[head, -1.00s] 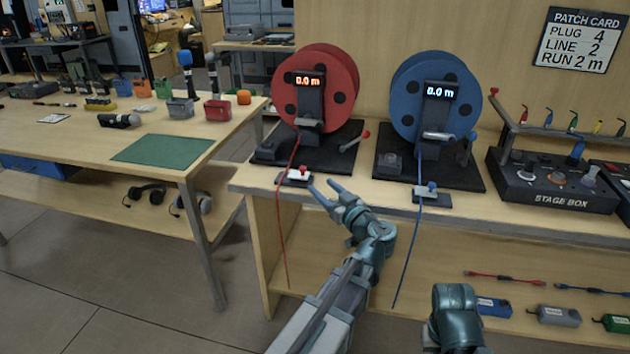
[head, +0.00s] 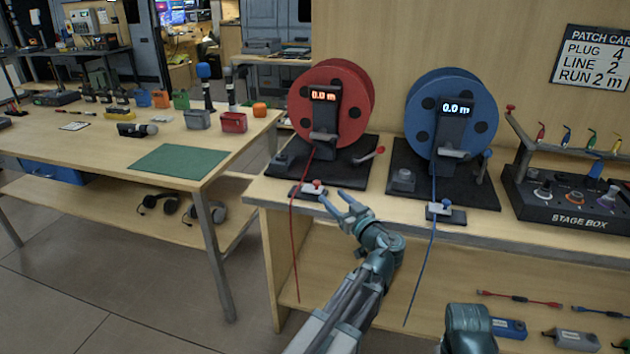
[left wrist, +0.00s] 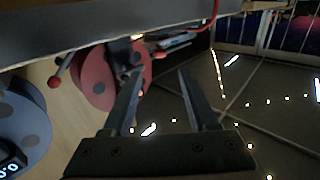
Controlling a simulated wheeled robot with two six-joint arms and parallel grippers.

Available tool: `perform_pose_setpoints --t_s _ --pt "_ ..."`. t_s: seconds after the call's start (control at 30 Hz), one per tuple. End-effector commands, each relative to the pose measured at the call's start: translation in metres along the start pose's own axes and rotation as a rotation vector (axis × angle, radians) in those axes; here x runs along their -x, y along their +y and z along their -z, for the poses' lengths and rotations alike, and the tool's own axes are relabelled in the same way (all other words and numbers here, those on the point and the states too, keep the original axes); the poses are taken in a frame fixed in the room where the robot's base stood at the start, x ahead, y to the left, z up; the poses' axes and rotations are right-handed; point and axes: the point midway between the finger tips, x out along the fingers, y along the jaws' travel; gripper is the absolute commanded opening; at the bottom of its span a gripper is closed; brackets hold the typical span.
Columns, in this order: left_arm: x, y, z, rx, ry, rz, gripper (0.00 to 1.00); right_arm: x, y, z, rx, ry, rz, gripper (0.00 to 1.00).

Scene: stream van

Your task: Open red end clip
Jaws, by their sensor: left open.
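The red end clip (head: 307,192), a small dark block with a pale top and a red knob, sits at the front left edge of the bench below the red reel (head: 331,102). The red cable (head: 294,245) runs from the reel to the clip and hangs below. My left gripper (head: 333,196) is open and empty, just right of and in front of the clip, apparently not touching it. The left wrist view shows its two spread fingers (left wrist: 158,74) with nothing between them and the red reel (left wrist: 100,78) beyond. The clip cannot be made out there.
The blue reel (head: 450,112) and its blue clip (head: 446,212) are to the right, then the stage box (head: 575,200). The bench front edge (head: 400,217) runs behind my left arm. A side table (head: 90,145) with a green mat (head: 178,161) stands left across a floor gap.

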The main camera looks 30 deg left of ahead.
Motion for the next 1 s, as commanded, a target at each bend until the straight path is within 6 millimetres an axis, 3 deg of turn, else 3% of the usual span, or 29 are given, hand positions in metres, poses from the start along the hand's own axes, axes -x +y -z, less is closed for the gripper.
perform_pose_setpoints --t_s 0.6,0.8,1.0 --pt "-0.112 0.001 0.000 0.000 0.000 0.002 0.59 0.000 0.000 0.000 0.000 0.000 0.000 0.00" --pt "-0.129 0.000 0.000 -0.001 0.000 0.001 0.59 0.000 0.000 0.000 0.000 0.000 0.000 0.00" --pt "-0.133 0.000 0.000 0.000 0.000 -0.001 0.59 0.000 0.000 0.000 0.000 0.000 0.000 0.00"
